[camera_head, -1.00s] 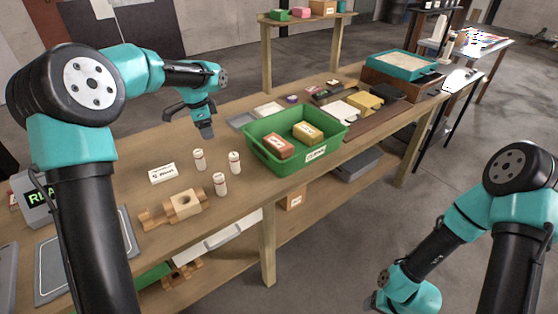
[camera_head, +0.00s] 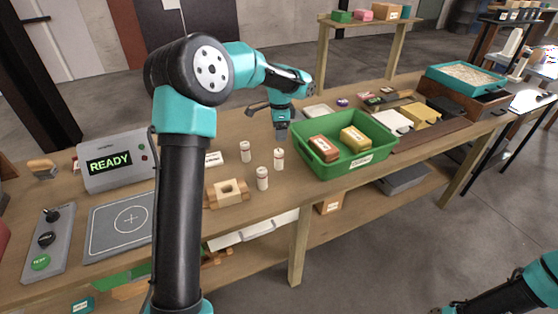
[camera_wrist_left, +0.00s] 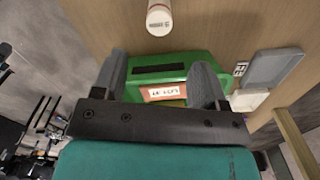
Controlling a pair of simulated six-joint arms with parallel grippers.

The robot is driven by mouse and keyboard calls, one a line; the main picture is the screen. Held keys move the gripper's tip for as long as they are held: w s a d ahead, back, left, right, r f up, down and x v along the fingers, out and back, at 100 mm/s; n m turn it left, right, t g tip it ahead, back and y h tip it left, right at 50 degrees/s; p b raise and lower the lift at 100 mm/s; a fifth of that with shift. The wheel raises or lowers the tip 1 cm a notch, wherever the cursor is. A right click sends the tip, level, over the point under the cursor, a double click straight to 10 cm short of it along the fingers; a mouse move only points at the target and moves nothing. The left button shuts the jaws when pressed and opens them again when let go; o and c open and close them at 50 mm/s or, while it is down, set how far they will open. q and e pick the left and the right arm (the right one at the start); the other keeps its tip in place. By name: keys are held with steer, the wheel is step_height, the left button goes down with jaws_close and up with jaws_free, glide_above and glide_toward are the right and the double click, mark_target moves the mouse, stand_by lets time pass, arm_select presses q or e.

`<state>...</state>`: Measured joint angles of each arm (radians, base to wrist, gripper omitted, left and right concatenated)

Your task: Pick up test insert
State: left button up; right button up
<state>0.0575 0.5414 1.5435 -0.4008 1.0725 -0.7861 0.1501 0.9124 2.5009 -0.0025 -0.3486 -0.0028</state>
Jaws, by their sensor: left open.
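Three small white cylinders with red bands stand upright on the bench; I take these to be test inserts. In the head view they are the left one (camera_head: 245,152), the right one (camera_head: 279,159) and the front one (camera_head: 262,178). My left gripper (camera_head: 281,136) is open and empty, above the bench just behind the right cylinder and beside the green bin. In the left wrist view one cylinder (camera_wrist_left: 159,20) shows at the top edge, beyond the open fingers (camera_wrist_left: 166,85) and not between them. My right gripper is out of view.
A green bin (camera_head: 345,163) holds a red box (camera_head: 323,147) and a yellow box (camera_head: 355,139). A wooden block with a hole (camera_head: 227,191) lies in front of the cylinders. A grey console reading READY (camera_head: 110,160) and a flat plate (camera_head: 120,225) stand at left.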

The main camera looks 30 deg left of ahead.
mark_target(279, 151)
arm_select(q)
step_height(279, 151, down, 8)
steer(key=shift+r, duration=0.25)
steer(key=shift+s+a+f, duration=0.1)
steer(key=shift+s+f, duration=0.05)
steer(key=shift+f, duration=2.45)
steer(key=c, duration=1.1)
steer(key=shift+r, duration=0.2)
